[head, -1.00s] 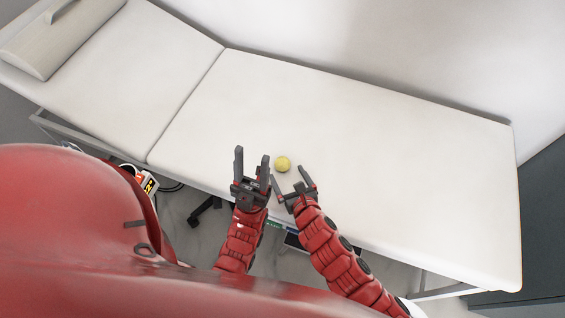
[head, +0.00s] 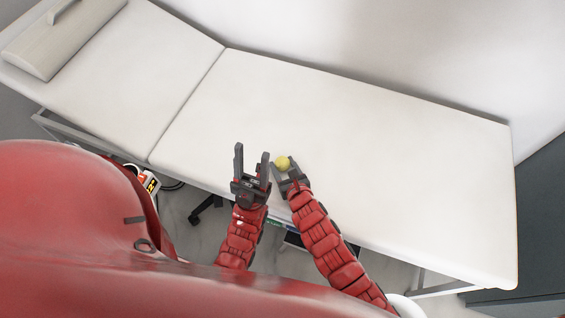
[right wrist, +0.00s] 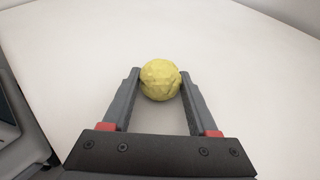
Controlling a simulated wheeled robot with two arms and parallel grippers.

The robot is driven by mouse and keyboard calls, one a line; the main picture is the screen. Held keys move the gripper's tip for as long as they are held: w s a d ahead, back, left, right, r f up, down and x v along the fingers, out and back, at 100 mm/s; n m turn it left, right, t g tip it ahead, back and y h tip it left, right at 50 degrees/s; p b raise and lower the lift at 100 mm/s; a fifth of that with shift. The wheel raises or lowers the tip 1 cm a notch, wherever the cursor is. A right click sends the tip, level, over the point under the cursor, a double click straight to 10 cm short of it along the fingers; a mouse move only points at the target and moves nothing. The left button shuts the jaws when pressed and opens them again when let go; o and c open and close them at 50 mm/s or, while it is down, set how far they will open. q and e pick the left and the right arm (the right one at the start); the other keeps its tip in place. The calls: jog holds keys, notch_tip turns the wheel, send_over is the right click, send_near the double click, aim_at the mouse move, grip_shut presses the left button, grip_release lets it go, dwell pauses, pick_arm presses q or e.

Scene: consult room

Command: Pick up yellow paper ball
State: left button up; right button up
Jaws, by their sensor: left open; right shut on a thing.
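The yellow paper ball (head: 282,162) is at the near edge of the white examination couch (head: 340,135). In the right wrist view the crumpled ball (right wrist: 160,80) sits between the two fingertips of my right gripper (right wrist: 160,88), which touch it on both sides. In the head view my right gripper (head: 284,168) is shut on the ball, and its fingers partly cover it. My left gripper (head: 252,158) is open and empty, just left of the ball, with its fingers pointing away from me.
A beige cushion (head: 65,35) lies at the couch's far left end. The couch top around the ball is clear. A dark cabinet (head: 545,220) stands at the right. A white and orange item (head: 149,183) shows below the couch's left side.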

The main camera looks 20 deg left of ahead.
aim_at(283, 165)
jog(key=c, duration=0.5)
jog(key=shift+r, duration=0.1)
jog(key=shift+r, duration=0.5)
jog(key=shift+s+d+r+b, duration=0.1)
jog(key=shift+s+r+b, duration=0.2)
jog(key=shift+r, duration=0.25)
jog(key=shift+s+d+r+b, duration=0.15)
jog(key=shift+r+b, duration=0.1)
jog(key=shift+r, duration=0.3)
jog(key=s+d, duration=0.1)
jog(key=s, duration=0.1)
jog(key=s+d+b, duration=0.1)
jog(key=s, duration=0.2)
jog(key=s+d+b, duration=0.1)
jog(key=s, duration=0.2)
jog(key=shift+s+d+r, duration=0.2)
jog(key=shift+d+r, duration=0.05)
jog(key=shift+r, duration=0.1)
jog(key=shift+s+d+r+p, duration=0.15)
jog(key=shift+s+d+p, duration=0.2)
jog(key=shift+s, duration=0.55)
jog(key=shift+s+d+r+p, duration=0.15)
jog(key=shift+s+d, duration=0.25)
jog(key=shift+s, duration=0.55)
jog(key=shift+s+d+r+p, duration=0.2)
jog(key=shift+s+d, duration=0.2)
jog(key=shift+s, duration=0.5)
